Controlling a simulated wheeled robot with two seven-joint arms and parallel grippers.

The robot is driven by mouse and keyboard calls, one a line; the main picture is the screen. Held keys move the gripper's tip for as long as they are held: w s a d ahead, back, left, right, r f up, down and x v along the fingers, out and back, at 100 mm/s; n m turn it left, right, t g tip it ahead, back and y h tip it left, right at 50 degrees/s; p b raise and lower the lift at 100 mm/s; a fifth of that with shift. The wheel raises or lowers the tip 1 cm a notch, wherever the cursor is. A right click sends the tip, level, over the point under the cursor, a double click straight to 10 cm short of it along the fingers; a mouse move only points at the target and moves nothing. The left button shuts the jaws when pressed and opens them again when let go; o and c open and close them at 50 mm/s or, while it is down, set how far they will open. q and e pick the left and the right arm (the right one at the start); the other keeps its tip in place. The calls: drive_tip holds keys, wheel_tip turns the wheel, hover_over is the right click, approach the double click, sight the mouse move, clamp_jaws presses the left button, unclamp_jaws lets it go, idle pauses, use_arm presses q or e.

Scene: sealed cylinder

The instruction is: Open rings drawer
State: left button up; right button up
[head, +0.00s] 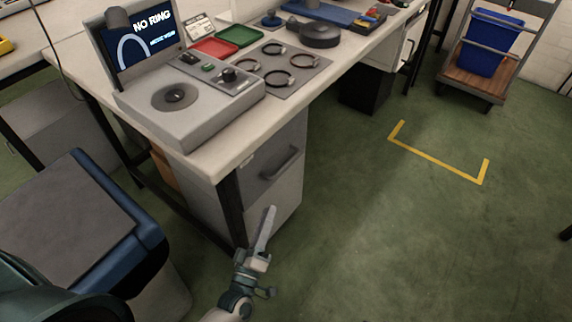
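A grey drawer unit stands under the near end of the workbench. Its upper drawer (268,178) has a dark bar handle (281,163) and looks shut. A small pale label (246,163) on its face is too small to read, so I cannot tell whether it says rings. My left gripper (268,213) is low in front of the unit, below the handle, and appears apart from it. Its fingers overlap in this view, so their opening is unclear. Nothing shows held in it. My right gripper is out of view.
The workbench (225,158) carries a grey tester (212,112) with a screen reading "NO RING", and a mat with several rings (275,80). A dark leg (232,205) stands at the unit's left edge. A blue-edged seat (120,245) is at left. Green floor is free at right.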

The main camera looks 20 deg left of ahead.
sight(286, 163)
use_arm(q)
drive_tip(key=x, duration=1.7)
drive_tip(key=shift+w, duration=0.15)
clamp_jaws()
